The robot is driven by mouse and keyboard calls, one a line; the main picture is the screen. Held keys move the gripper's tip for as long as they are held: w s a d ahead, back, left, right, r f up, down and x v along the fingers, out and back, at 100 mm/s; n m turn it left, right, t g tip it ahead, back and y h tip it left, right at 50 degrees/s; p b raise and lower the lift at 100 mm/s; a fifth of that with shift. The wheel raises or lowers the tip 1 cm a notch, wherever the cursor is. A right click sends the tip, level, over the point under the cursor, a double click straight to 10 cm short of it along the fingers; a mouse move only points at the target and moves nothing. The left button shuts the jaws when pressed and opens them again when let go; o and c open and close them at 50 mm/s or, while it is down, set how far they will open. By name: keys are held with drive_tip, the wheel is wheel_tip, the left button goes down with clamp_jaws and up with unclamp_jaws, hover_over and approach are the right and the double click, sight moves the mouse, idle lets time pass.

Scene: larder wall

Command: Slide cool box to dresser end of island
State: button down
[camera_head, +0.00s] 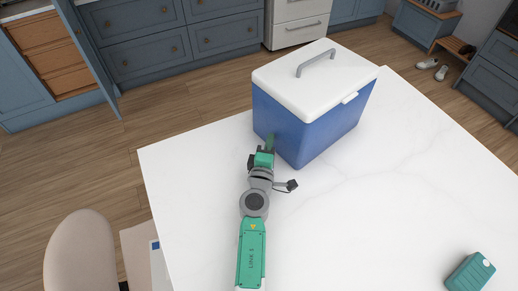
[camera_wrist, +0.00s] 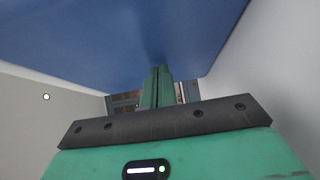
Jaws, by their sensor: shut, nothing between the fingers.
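The cool box (camera_head: 320,122) is blue with a white lid and a grey handle. It stands upright near the far edge of the white island (camera_head: 210,180). My gripper (camera_head: 269,140) is shut and empty at the box's left side, close to its near left corner. In the wrist view the shut fingers (camera_wrist: 159,72) point at the blue wall of the cool box (camera_wrist: 120,40), which fills the upper part. The fingertips look to be at or against that wall; I cannot tell if they touch.
A teal box-like item (camera_head: 469,273) lies on the island at the lower right. A beige chair (camera_head: 80,252) stands by the left edge. Blue cabinets (camera_head: 155,40) line the far wall, one with an open door. The island top right of the cool box is clear.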

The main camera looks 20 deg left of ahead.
drive_tip(key=shift+a, duration=0.1)
drive_tip(key=shift+s+a+r, duration=0.1)
drive_tip(key=shift+s+a, duration=0.1)
drive_tip(key=shift+s, duration=0.1)
drive_tip(key=s+a, duration=0.1)
drive_tip(key=s+a+p, duration=0.1)
drive_tip(key=s, duration=0.1)
drive_tip(key=shift+s+a, duration=0.1)
drive_tip(key=s, duration=0.3)
drive_tip(key=s+d+p, duration=0.1)
drive_tip(key=s, duration=0.2)
drive_tip(key=s+p, duration=0.1)
drive_tip(key=s, duration=0.2)
drive_tip(key=shift+s+d, duration=0.25)
drive_tip(key=shift+d, duration=0.15)
